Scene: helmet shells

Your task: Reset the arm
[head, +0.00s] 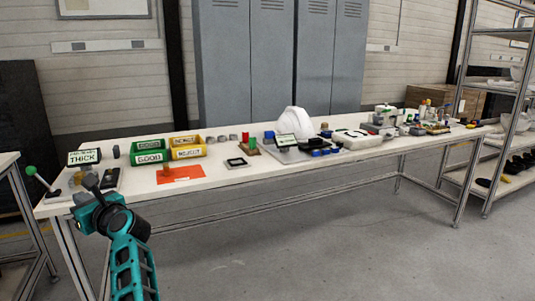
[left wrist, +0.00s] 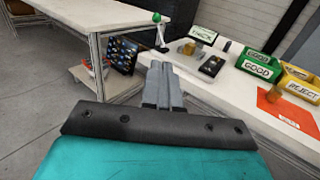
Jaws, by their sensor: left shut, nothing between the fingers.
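My left arm comes in from the bottom left of the head view, and its gripper (head: 92,183) is at the left front edge of the long white table (head: 330,160). In the left wrist view the two fingers of this gripper (left wrist: 160,80) lie together, shut and empty. They point toward the table's left end, near a black device (left wrist: 211,66) and a green-knobbed lever (left wrist: 158,20). I cannot tell from these views whether the fingertips are over the table or just in front of it. My right gripper is not in view.
A THICK sign (head: 84,156), a green GOOD bin (head: 149,152) and a yellow REJECT bin (head: 187,147) stand near the left end, behind an orange sheet (head: 182,174). A white helmet shell (head: 294,122) stands mid-table. The floor in front (head: 300,245) is clear.

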